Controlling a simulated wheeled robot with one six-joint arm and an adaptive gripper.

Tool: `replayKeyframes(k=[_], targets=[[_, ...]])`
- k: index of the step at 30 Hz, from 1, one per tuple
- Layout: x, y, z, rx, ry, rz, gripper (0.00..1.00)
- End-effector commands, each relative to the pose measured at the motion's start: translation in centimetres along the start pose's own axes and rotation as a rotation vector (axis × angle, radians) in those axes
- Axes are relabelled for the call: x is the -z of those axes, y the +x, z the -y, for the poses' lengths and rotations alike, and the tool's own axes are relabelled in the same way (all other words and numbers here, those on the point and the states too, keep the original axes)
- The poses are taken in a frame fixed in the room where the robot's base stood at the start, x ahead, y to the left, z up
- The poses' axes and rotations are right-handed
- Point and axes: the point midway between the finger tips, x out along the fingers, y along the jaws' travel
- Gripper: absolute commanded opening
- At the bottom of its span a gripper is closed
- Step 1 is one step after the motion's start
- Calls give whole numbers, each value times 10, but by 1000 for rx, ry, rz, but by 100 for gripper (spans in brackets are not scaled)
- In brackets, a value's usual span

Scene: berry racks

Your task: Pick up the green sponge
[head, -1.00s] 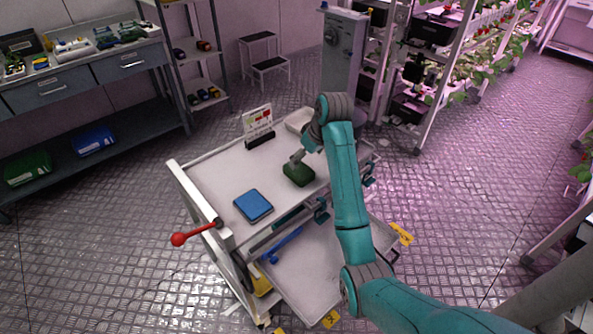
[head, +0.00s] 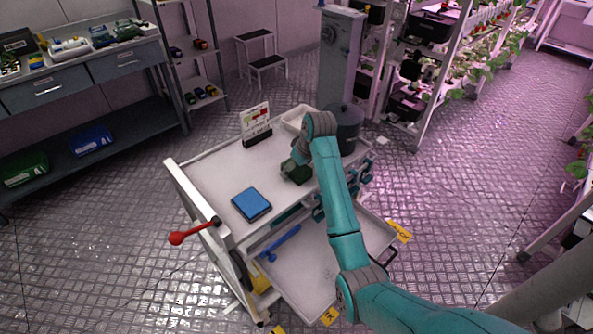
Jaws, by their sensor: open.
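The green sponge (head: 294,174) is a dark green block on the top of a white trolley (head: 212,172). My gripper (head: 296,163) is at the sponge, just above it or around its upper part. The arm comes in from the lower right and partly covers the sponge's right side. The gripper's fingers are small and dark here, and I cannot tell whether they touch the sponge. The gripper is open.
A blue pad (head: 252,204) lies near the trolley's front edge. A small sign (head: 255,124), a white tray (head: 299,117) and a dark pot (head: 346,128) stand at the back. A red-knobbed handle (head: 177,238) sticks out left. A lower drawer (head: 320,262) is pulled out.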

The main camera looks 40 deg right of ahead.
Motion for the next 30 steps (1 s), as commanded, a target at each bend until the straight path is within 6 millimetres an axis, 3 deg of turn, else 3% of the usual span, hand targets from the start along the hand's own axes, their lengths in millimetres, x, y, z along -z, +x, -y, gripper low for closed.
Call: replayKeyframes(k=[24,30], targets=[[-2,4,0,0,0,0,97],[-2,4,0,0,0,0,56]])
